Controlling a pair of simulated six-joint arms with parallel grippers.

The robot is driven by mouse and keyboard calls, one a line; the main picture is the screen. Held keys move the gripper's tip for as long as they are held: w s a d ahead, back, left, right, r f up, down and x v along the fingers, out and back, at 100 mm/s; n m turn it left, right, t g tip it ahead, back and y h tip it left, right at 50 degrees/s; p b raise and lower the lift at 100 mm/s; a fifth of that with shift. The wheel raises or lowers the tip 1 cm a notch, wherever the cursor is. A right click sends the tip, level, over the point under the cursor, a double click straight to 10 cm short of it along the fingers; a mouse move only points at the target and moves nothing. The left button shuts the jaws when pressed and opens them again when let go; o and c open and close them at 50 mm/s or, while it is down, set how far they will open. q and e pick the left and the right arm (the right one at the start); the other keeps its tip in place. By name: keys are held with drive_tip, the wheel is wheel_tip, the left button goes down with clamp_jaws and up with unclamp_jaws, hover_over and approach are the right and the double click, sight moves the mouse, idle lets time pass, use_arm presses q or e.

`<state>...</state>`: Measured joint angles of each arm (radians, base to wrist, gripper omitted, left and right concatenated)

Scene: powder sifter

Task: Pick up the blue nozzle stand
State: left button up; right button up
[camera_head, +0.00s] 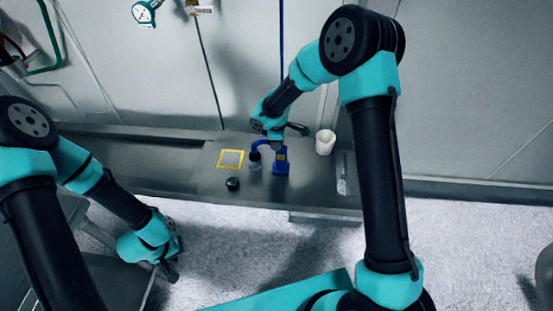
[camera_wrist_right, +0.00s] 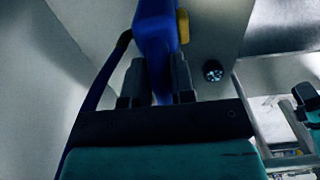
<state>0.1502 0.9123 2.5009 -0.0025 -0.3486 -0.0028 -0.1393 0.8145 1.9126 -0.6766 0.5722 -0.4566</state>
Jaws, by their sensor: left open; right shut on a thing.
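In the right wrist view the blue stand (camera_wrist_right: 156,45) runs between the two dark fingers of the right gripper (camera_wrist_right: 157,80). Whether the stand's base touches the bench is hard to tell. My left gripper (camera_head: 172,272) is open and empty, low at the left, away from the bench top.
A yellow-framed square (camera_head: 230,159) lies left of the stand. A small black knob-like object (camera_head: 233,184) sits near the bench front; it also shows in the right wrist view (camera_wrist_right: 213,70). A white cup (camera_head: 325,142) stands to the right. The wall is close behind.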

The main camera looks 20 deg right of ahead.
clamp_jaws()
idle(0.3)
drive_tip(key=shift+r, duration=1.8)
drive_tip(key=s+a+r, duration=0.1)
drive_tip(key=s+a, duration=0.3)
drive_tip(key=s, duration=1.1)
drive_tip(key=shift+s+a+r, duration=0.15)
drive_tip(key=shift+a+r, duration=0.05)
